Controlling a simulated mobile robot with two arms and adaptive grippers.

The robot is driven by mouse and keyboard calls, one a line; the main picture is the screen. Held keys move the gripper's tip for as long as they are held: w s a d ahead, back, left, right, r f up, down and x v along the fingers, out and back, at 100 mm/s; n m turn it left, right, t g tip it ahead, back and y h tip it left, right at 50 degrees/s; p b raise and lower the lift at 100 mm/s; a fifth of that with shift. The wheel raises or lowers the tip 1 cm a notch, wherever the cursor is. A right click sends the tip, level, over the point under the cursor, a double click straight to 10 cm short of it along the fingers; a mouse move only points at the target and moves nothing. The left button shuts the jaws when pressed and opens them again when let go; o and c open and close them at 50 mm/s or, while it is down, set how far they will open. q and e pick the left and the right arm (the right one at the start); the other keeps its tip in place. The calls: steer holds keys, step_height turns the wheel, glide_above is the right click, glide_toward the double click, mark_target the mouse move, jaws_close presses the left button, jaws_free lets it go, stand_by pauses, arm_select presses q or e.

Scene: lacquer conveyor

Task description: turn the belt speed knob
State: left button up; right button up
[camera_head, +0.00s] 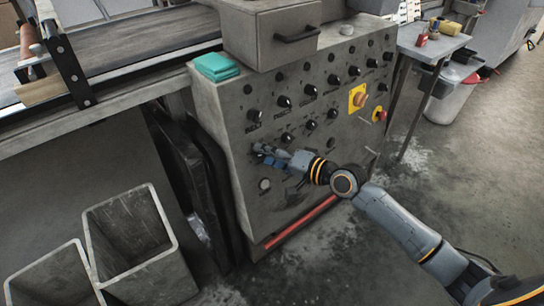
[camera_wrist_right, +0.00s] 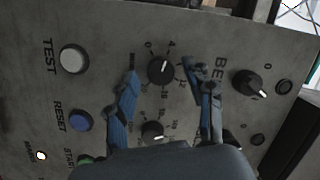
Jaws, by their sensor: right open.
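My right gripper (camera_head: 268,155) is open in front of the lower left part of the grey control panel (camera_head: 232,150). In the right wrist view, its two blue fingers stand on either side of a black dial knob (camera_wrist_right: 161,70) with a numbered scale and a white pointer mark. Contact with the knob cannot be made out. A second scaled knob (camera_wrist_right: 153,131) shows further down between the fingers. The right finger partly covers a label starting "BE", beside another black knob (camera_wrist_right: 249,84). I cannot tell which knob sets belt speed. My left gripper is out of view.
In the right wrist view, a white TEST button (camera_wrist_right: 74,60) and a blue RESET button (camera_wrist_right: 80,121) sit left of the fingers. A yellow-backed switch (camera_head: 357,98) is on the panel's right side. Grey bins (camera_head: 165,270) stand at lower left. A side table (camera_head: 425,48) is beyond.

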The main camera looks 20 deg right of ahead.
steer(key=v, duration=1.2)
steer(key=shift+f, duration=0.1)
